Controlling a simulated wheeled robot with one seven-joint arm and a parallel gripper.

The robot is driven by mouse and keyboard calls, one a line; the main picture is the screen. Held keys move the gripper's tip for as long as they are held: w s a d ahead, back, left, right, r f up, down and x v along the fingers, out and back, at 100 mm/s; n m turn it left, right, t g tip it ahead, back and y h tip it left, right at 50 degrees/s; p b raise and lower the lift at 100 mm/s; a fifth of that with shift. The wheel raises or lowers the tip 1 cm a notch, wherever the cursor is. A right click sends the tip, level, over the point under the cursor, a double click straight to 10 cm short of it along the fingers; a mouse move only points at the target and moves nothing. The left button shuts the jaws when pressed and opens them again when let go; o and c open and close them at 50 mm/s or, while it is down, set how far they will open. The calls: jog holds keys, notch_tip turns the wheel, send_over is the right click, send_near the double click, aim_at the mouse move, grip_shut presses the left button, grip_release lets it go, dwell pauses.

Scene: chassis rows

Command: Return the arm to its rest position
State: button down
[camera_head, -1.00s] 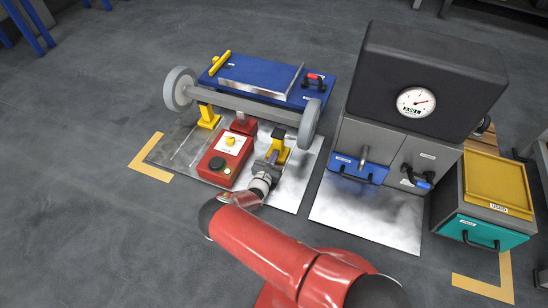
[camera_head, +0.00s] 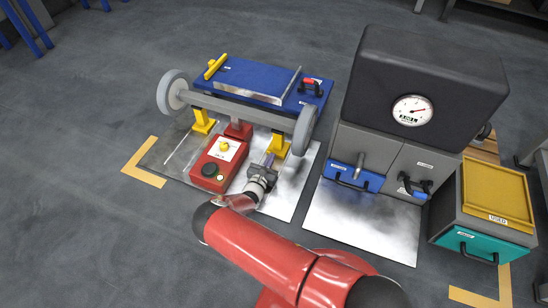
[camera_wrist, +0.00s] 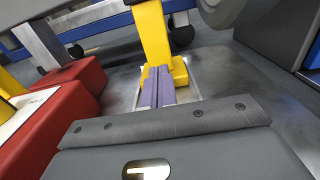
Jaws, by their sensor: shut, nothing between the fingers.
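My gripper (camera_head: 268,160) is at the end of my red arm, low in front of the right yellow stand (camera_head: 279,145) under the blue chassis cart. In the wrist view the purple-grey fingers (camera_wrist: 158,85) are together with nothing between them. They point at the base of the yellow stand (camera_wrist: 154,35); I cannot tell whether they touch it. My arm reaches forward from the bottom of the head view, bent at the elbow.
A red box (camera_head: 219,162) with a yellow knob and black button stands left of my gripper. The grey wheel (camera_head: 304,130) is just right. A dark machine with a gauge (camera_head: 411,110) and a yellow-lidded bin (camera_head: 495,190) stand further right. Open floor lies left.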

jog(key=p+v, duration=0.1)
jog(key=v, duration=0.8)
jog(key=shift+s+a, duration=0.1)
jog(key=shift+s, duration=0.2)
jog(key=shift+r, duration=0.1)
jog(key=s+d+r+m+g+h+p, duration=0.15)
jog(key=d+r+m+g, duration=0.45)
jog(key=r, duration=0.6)
jog(key=s+d+r+m+g+p, duration=0.15)
jog(key=d+r+m+g, duration=0.3)
jog(key=r+m, duration=0.55)
jog(key=s+d+r+m+g+h+p, duration=0.1)
jog(key=d+r+m+g+p, duration=0.45)
jog(key=r, duration=0.85)
jog(key=s+d+r+m+t+y+p, duration=0.1)
jog(key=s+d+r+m+t+y, duration=0.1)
jog(key=s+r, duration=1)
jog(key=s+d+r+m+t+y+p, duration=0.1)
jog(key=s+d+r+m+t+y, duration=0.1)
jog(key=s+d+r+m+y, duration=0.2)
jog(key=s+r+m+y, duration=0.3)
jog(key=s+r+m, duration=0.1)
jog(key=s+r, duration=0.4)
jog(key=shift+r+t, duration=0.4)
jog(key=shift+r, duration=0.1)
